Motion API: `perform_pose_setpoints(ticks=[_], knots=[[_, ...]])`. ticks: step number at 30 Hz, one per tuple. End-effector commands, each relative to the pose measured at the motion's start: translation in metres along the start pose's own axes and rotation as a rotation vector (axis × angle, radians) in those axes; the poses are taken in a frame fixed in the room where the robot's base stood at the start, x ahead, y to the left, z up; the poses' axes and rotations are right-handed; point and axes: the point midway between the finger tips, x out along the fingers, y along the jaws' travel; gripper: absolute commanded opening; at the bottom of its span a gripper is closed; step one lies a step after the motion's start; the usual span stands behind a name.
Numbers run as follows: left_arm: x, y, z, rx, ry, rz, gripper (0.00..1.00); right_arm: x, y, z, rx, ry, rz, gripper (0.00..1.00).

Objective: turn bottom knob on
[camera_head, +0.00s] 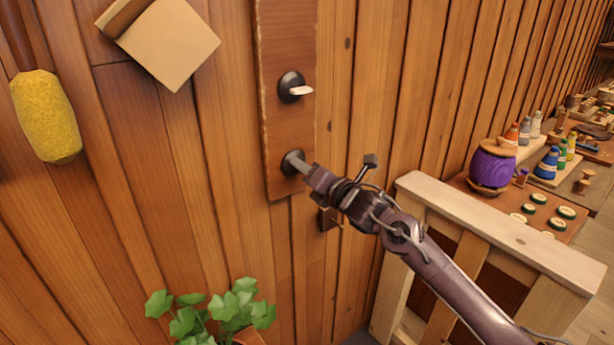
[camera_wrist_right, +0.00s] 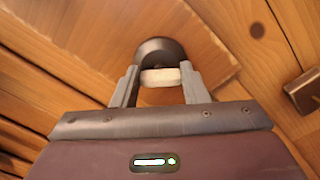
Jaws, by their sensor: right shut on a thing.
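A tall wooden board (camera_head: 285,120) on the plank wall carries two knobs, each with a dark round base. The top knob (camera_head: 293,88) has a pale lever pointing right in the head view. The bottom knob (camera_head: 291,162) is below it, its lever hidden by my right gripper (camera_head: 303,166). In the right wrist view the bottom knob's pale lever (camera_wrist_right: 160,77) sits between the two grey fingers of my right gripper (camera_wrist_right: 158,87), which is shut on it. The dark base (camera_wrist_right: 160,50) shows just beyond the fingertips. My left gripper is not in view.
A yellow spool (camera_head: 46,116) and a tan square block (camera_head: 170,45) are on the wall at left. A leafy plant (camera_head: 212,312) is below. A wooden rail (camera_head: 500,235) stands right of my right arm, before a bench with a purple spool (camera_head: 491,166) and bottles.

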Motion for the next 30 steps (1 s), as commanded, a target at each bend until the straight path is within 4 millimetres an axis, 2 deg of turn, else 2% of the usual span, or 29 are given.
perform_pose_setpoints(ticks=[6,18,30], knots=[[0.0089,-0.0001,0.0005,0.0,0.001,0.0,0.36,0.0001,-0.0026,-0.0031,0.207,0.004,-0.001,0.17],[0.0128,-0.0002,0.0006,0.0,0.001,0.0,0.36,0.0001,-0.0033,-0.0029,0.567,0.004,-0.003,0.17],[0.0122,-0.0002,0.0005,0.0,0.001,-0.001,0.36,0.0002,-0.0035,-0.0033,0.783,0.004,-0.003,0.17]])
